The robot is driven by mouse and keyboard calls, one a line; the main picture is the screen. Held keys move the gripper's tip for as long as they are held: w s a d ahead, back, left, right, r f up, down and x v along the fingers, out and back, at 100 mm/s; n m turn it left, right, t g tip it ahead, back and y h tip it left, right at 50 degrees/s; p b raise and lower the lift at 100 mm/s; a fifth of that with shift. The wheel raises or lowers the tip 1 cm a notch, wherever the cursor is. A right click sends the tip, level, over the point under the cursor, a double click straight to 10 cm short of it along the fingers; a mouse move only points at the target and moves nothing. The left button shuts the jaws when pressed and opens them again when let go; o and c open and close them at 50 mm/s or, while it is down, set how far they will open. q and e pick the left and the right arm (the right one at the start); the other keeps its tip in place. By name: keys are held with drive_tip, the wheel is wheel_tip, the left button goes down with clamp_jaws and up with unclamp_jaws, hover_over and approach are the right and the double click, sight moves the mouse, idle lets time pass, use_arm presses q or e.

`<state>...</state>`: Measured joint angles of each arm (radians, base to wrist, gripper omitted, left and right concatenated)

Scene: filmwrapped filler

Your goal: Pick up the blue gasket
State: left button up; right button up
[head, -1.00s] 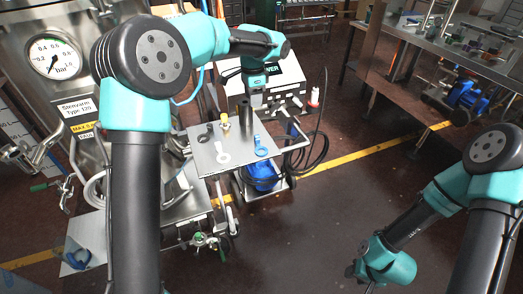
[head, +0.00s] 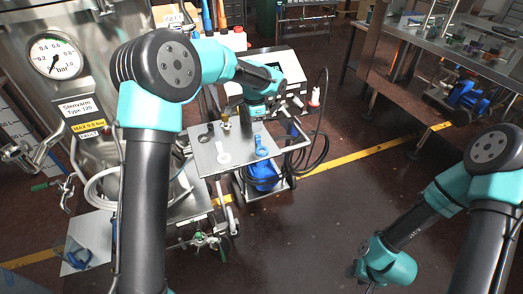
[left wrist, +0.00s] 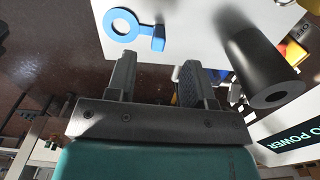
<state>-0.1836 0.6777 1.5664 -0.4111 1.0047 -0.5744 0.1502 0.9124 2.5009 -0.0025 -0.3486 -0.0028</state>
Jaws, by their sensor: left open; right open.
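The blue gasket (head: 261,152), a flat ring with a short tab, lies on the grey tray (head: 240,166) of the cart. It also shows at the top of the left wrist view (left wrist: 157,42), beyond the fingertips. My left gripper (left wrist: 157,65) is open and empty, with the gasket apart from its fingers. In the head view my left gripper (head: 249,121) is over the far part of the tray, behind the gasket, and its fingers are hard to make out. My right gripper (head: 358,276) is open, low at the right over the floor, and small in view.
A white gasket (head: 223,157) and a dark one (head: 205,137) lie left of the blue one. A black cylinder (left wrist: 262,62) stands close to my left gripper's right finger in the wrist view. A boxy device (head: 285,65) is behind the tray. Open floor lies to the right.

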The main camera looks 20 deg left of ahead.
sight(260, 145)
use_arm(q)
drive_tip(key=shift+f, duration=0.9)
drive_tip(key=shift+f, duration=2.6)
clamp_jaws()
